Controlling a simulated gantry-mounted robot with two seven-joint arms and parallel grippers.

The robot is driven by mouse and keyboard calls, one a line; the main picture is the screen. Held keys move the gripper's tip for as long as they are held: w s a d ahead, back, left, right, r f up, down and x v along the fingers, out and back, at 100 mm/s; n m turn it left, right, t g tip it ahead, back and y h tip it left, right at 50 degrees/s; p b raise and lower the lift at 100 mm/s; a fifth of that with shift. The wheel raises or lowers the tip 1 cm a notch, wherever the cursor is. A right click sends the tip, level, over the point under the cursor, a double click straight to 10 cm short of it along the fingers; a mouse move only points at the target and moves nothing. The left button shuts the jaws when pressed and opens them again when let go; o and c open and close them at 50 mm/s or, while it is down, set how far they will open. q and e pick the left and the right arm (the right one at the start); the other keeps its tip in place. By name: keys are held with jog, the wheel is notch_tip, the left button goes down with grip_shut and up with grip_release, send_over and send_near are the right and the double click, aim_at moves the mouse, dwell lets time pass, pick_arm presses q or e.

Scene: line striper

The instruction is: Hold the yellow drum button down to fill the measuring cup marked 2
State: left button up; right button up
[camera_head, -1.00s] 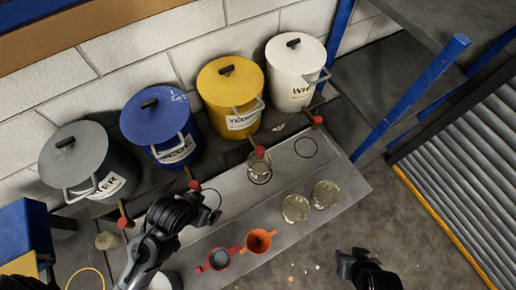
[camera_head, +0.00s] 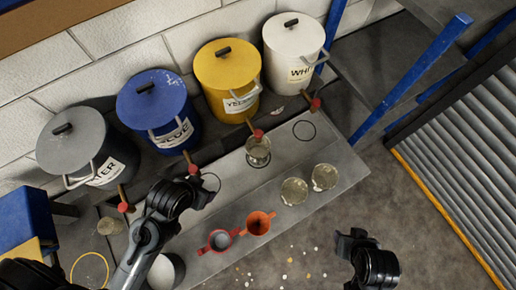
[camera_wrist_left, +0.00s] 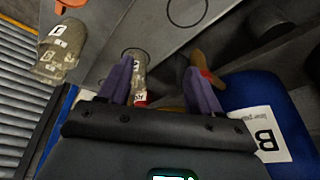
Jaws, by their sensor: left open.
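The yellow drum (camera_head: 229,72) stands third from left in the head view. Its tap has a red button (camera_head: 258,134) over a clear cup (camera_head: 257,153). Two more clear cups (camera_head: 293,191) (camera_head: 324,177) stand in front. I cannot read for certain which is marked 2. My left gripper (camera_head: 206,193) is just in front of the blue drum's red button (camera_head: 192,169). In the left wrist view its purple fingers (camera_wrist_left: 160,70) are apart and empty; a labelled cup (camera_wrist_left: 137,68) and a red button (camera_wrist_left: 140,98) show beyond them. My right gripper (camera_head: 347,240) hangs over the floor, its jaw unclear.
The grey (camera_head: 72,150), blue (camera_head: 153,105) and white (camera_head: 294,50) drums flank the yellow one along the wall. A blue post (camera_head: 415,92) rises at right.

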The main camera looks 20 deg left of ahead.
pick_arm(q)
grip_shut()
dwell(1.3)
